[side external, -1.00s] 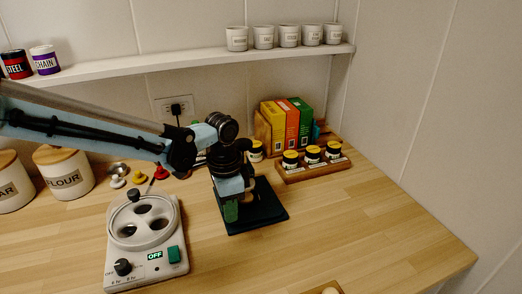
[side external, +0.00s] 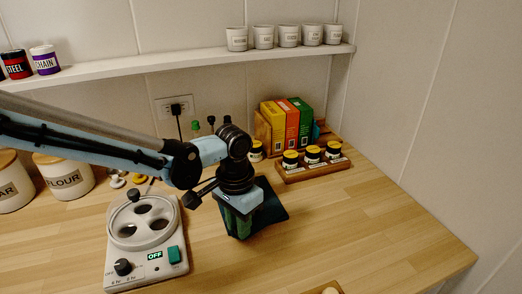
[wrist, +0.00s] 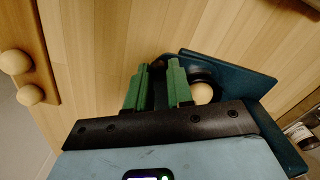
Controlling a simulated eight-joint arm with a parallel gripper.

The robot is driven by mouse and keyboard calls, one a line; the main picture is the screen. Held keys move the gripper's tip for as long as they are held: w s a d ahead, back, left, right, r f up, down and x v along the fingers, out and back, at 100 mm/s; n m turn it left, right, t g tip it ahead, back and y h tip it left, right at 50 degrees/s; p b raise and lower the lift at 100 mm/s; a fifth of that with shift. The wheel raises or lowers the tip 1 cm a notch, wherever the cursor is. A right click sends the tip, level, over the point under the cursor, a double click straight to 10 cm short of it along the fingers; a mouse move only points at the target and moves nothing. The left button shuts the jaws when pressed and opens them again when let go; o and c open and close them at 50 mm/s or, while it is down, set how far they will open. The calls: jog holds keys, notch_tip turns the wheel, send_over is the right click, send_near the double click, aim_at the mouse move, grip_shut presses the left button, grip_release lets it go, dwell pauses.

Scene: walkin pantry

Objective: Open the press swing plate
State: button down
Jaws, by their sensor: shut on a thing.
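The press is a dark teal-blue piece on the wooden counter, mostly behind my gripper in the side view; a bare part of it (side external: 274,215) shows to the right. In the wrist view its flat plate (wrist: 235,70) lies right of my fingers, beside a round pale wooden piece (wrist: 203,93). My gripper (side external: 239,226) points down at the press's left side. In the wrist view its green fingers (wrist: 157,88) are shut on a narrow dark part between them. The hold point and the plate's hinge are largely hidden, so I cannot tell the plate's angle.
A white appliance (side external: 146,240) with round wells stands close on the left. A shelf (side external: 200,62) runs along the wall.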

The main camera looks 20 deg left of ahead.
jog(key=shift+s+d+n, duration=0.2)
jog(key=shift+d+n, duration=0.55)
jog(key=shift+s+d+n, duration=0.2)
jog(key=shift+d+n, duration=1.95)
jog(key=shift+w+d+n, duration=0.15)
jog(key=shift+d+n, duration=0.55)
jog(key=shift+w+d+n, duration=0.1)
jog(key=shift+d+n, duration=0.6)
jog(key=shift+w+d+n, duration=0.3)
jog(key=shift+d+n, duration=0.2)
jog(key=shift+n, duration=0.1)
jog(key=shift+w+d+n, duration=0.25)
jog(key=shift+d+n, duration=0.25)
jog(key=shift+n, duration=0.1)
jog(key=c, duration=1)
grip_release()
jog(key=shift+d, duration=0.1)
notch_tip(320, 180, up, 12)
